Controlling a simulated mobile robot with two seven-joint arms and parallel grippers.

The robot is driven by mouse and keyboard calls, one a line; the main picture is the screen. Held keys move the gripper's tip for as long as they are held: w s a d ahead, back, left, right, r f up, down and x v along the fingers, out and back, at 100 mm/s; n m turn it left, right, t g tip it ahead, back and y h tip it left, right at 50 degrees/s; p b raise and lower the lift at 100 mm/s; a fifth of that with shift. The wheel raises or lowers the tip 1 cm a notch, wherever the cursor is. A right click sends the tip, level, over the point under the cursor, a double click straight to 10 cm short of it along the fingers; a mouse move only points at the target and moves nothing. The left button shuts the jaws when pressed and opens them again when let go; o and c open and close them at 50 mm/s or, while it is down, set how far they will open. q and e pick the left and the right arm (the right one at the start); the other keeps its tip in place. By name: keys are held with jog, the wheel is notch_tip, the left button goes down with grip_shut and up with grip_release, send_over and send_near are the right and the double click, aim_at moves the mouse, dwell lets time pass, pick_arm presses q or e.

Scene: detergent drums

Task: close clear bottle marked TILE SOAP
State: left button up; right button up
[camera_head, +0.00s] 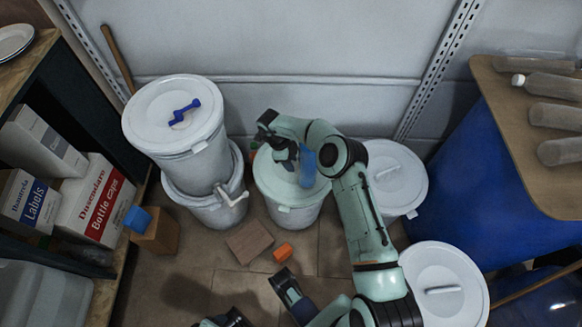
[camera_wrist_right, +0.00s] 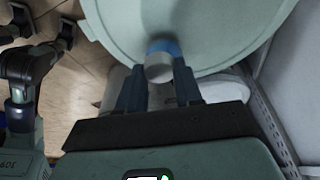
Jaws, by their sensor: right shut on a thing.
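My right gripper (camera_head: 297,163) is over the pale middle drum (camera_head: 289,202). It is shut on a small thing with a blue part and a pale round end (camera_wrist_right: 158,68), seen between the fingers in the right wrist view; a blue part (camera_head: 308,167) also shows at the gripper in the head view. I cannot tell what it is. My left gripper (camera_head: 260,297) is low at the bottom of the head view, fingers apart, empty. Clear bottles lie on the table at right; one has a white cap (camera_head: 518,80). No TILE SOAP marking is readable.
White drums stand at left, stacked (camera_head: 172,135), and at right (camera_head: 393,170) and lower right (camera_head: 438,275). A brown block (camera_head: 249,242) and an orange piece (camera_head: 283,252) lie on the floor. Boxes fill the left shelf. The wooden tabletop (camera_head: 505,110) is at right.

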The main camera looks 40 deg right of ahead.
pick_arm(q)
jog(key=s+d+r+g+p, duration=0.1)
jog(key=s+d+r+p, duration=0.1)
jog(key=s+r+p, duration=0.2)
jog(key=shift+s+r+g+h, duration=0.3)
jog(key=shift+s+r+g, duration=0.1)
jog(key=shift+s, duration=0.15)
pick_arm(e)
notch_tip(320, 180, up, 19)
jog(key=shift+f, duration=0.15)
jog(key=w+a+n+t+y, duration=0.1)
jog(key=w+a+n+t, duration=0.1)
jog(key=a+n, duration=0.7)
jog(key=w+a+r+n+t+y, duration=0.1)
jog(key=w+a+n+t, duration=0.2)
jog(key=a+n, duration=0.7)
jog(key=n+t, duration=0.1)
jog(key=n, duration=0.8)
